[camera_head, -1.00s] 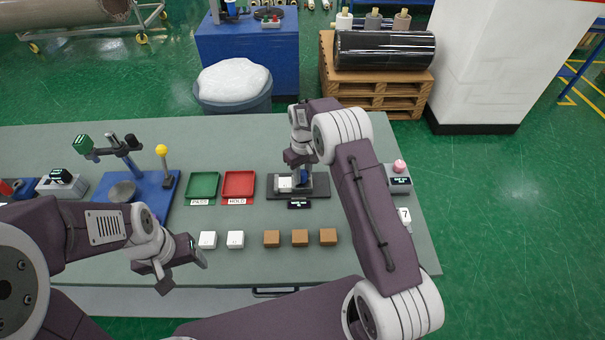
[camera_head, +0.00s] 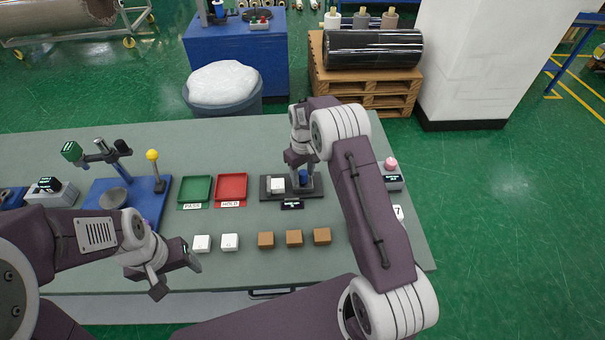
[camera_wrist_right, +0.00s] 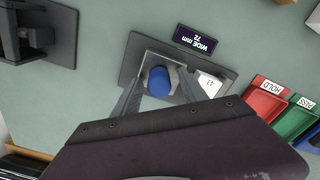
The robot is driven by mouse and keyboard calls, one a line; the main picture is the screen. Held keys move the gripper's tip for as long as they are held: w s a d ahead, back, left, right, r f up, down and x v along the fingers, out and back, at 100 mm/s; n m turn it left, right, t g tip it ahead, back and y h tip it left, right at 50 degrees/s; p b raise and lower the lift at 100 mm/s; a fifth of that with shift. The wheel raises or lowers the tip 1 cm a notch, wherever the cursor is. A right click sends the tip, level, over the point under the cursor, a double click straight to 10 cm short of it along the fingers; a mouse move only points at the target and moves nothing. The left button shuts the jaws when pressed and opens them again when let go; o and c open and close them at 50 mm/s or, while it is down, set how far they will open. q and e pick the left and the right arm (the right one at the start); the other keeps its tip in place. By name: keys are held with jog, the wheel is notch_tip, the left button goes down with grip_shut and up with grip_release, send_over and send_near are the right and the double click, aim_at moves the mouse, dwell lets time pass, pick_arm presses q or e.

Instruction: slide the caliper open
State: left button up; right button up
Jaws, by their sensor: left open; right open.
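The caliper has a dark base (camera_head: 270,196), a white block (camera_head: 277,185) and a blue knob (camera_head: 304,176). In the right wrist view the blue knob (camera_wrist_right: 159,82) stands on a light plate between my right gripper's (camera_wrist_right: 159,88) two spread fingers. Contact between fingers and knob cannot be told. The white block (camera_wrist_right: 209,84) lies beside one finger, and a small dark display (camera_wrist_right: 195,41) reads "WIDE mm 72". In the head view my right gripper (camera_head: 303,184) is over the caliper's right part. My left gripper (camera_head: 178,277) is open and empty near the front table edge, left of the white cubes.
A green PASS tray (camera_head: 195,190) and a red HOLD tray (camera_head: 231,188) are left of the caliper. Two white cubes (camera_head: 202,243) and several brown blocks (camera_head: 294,238) lie in front. A blue-based stand (camera_head: 158,206) is at left. A pink-button box (camera_head: 392,175) is at right.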

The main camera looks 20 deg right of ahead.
notch_tip(320, 180, up, 9)
jog(key=shift+f+b, duration=0.2)
jog(key=shift+b, duration=0.4)
jog(key=shift+r, duration=0.25)
jog(key=shift+w+a+r, duration=0.1)
jog(key=shift+r, duration=0.1)
jog(key=s+a+r, duration=0.2)
jog(key=s+r, duration=0.5)
jog(key=s+f+m, duration=0.2)
jog(key=s+f, duration=0.2)
jog(key=s, duration=0.5)
jog(key=s+f+m+t, duration=0.1)
jog(key=s+f, duration=0.3)
jog(key=s, duration=0.5)
jog(key=shift+a+f+m, duration=0.15)
jog(key=shift+a+m, duration=0.1)
jog(key=shift+m, duration=0.25)
